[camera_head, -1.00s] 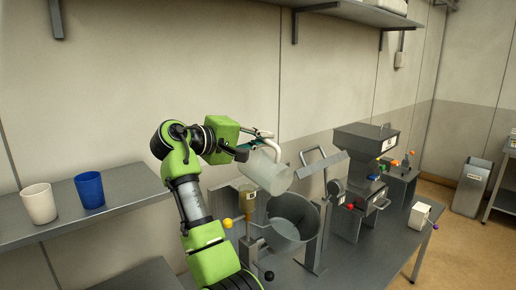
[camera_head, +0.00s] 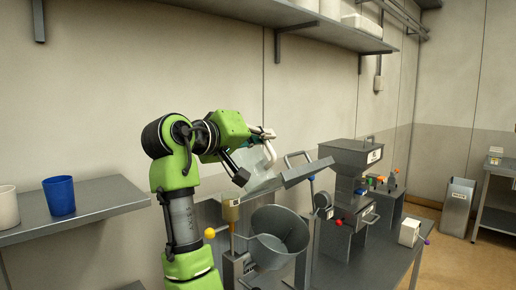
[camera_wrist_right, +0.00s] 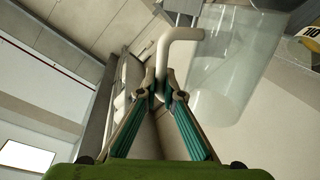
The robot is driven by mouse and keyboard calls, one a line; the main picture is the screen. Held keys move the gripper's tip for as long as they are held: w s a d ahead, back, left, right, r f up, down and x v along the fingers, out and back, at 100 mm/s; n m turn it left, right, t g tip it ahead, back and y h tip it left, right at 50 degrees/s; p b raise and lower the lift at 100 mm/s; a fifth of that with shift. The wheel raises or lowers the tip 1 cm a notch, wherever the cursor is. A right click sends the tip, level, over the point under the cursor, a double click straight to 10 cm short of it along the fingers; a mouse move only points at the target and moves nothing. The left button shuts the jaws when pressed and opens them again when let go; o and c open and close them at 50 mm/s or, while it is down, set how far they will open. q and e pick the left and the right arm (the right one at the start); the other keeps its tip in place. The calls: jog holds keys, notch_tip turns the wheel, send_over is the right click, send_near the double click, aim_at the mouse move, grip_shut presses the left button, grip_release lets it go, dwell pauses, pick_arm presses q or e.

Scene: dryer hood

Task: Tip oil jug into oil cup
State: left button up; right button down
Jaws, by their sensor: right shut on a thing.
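The oil jug (camera_head: 258,172), clear and pale with a white bent handle, hangs tilted above the work table. My right gripper (camera_head: 263,136) is shut on its handle. In the right wrist view my gripper (camera_wrist_right: 163,92) has its teal-padded fingers closed around the white handle (camera_wrist_right: 178,35), and the clear jug body (camera_wrist_right: 232,62) lies to the right. The oil cup (camera_head: 231,210), small and amber, stands just below and left of the jug. A partly cut-off label shows at the right edge of the right wrist view. My left gripper is out of view.
A grey bucket-like drum (camera_head: 279,238) stands right of the cup, under a tilted grey lid (camera_head: 307,172) close to the jug. A yellow knob (camera_head: 210,233) sits beside the cup. A grey hopper machine (camera_head: 350,160) is farther right. A blue cup (camera_head: 59,196) stands on the left shelf.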

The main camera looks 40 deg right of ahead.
aim_at(265, 165)
jog(key=f+m+b, duration=0.1)
jog(key=b, duration=0.1)
jog(key=s+f+m+b, duration=0.1)
jog(key=m+b, duration=0.1)
jog(key=b, duration=0.1)
jog(key=shift+f+m+t, duration=0.3)
jog(key=shift+f, duration=0.1)
notch_tip(265, 165, down, 3)
jog(key=m+h+b, duration=0.1)
jog(key=m+b, duration=0.1)
jog(key=b, duration=0.1)
jog(key=shift+w+r+m+t+b, duration=0.1)
jog(key=shift+w+m+t+b, duration=0.05)
jog(key=shift+m+t+b, duration=0.2)
jog(key=shift+f+m+b, duration=0.3)
jog(key=shift+m+b, duration=0.3)
jog(key=shift+m, duration=0.05)
